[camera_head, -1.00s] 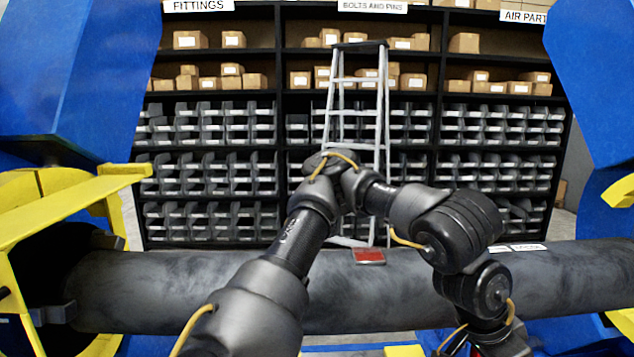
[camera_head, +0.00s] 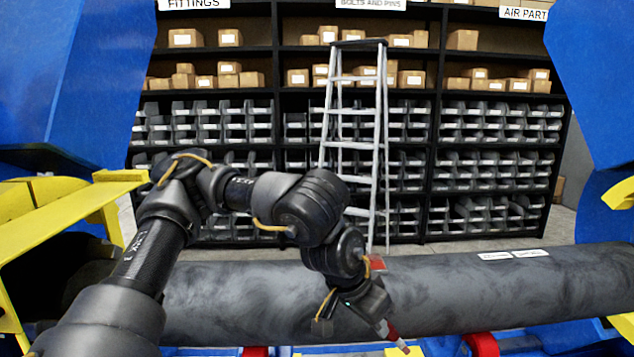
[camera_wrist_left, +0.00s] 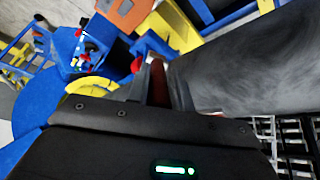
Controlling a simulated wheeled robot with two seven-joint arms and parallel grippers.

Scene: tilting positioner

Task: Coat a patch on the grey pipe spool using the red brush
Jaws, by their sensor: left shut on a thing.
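The grey pipe spool (camera_head: 460,293) lies across the head view; its side fills the right of the left wrist view (camera_wrist_left: 250,55). My left gripper (camera_head: 383,326) is in front of the pipe, on the near side. It is shut on the red brush (camera_head: 391,334), which points down and right with a pale tip. In the left wrist view the red brush handle (camera_wrist_left: 158,84) sits between the fingers. I cannot tell whether the brush touches the pipe. My right gripper is not in view.
Blue positioner frames (camera_head: 90,80) stand on both sides, with yellow arms (camera_head: 60,215) at the left. A red support (camera_head: 482,345) sits below the pipe. White labels (camera_head: 528,253) are on the pipe. A ladder (camera_head: 350,150) and shelves stand behind.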

